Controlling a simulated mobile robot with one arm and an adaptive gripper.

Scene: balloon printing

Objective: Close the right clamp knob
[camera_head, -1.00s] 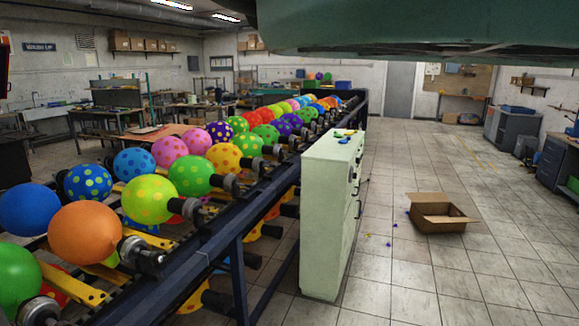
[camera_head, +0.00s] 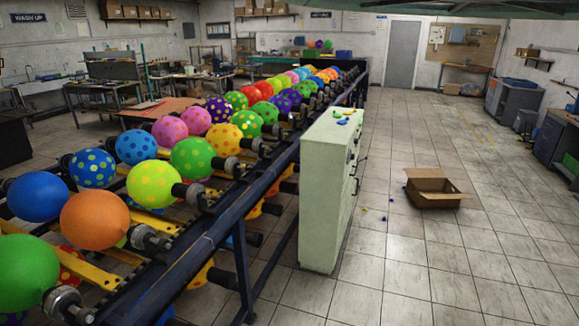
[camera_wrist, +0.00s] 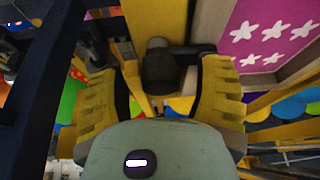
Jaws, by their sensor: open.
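My gripper (camera_wrist: 157,68) shows in the wrist view as two ridged yellow fingers, spread apart on the left and right. A dark cylindrical knob-like part (camera_wrist: 160,72) sits between them, with a dark arm reaching right from it. Gaps show on both sides, and no finger clearly grips it. I cannot tell whether this is the right clamp knob or how it is turned. The gripper is outside the head view.
In the head view, a rack of balloons with dark clamps (camera_head: 150,238) runs along the left. A pale green cabinet (camera_head: 325,195) stands beside it. A purple panel with white stars (camera_wrist: 268,30) is upper right in the wrist view.

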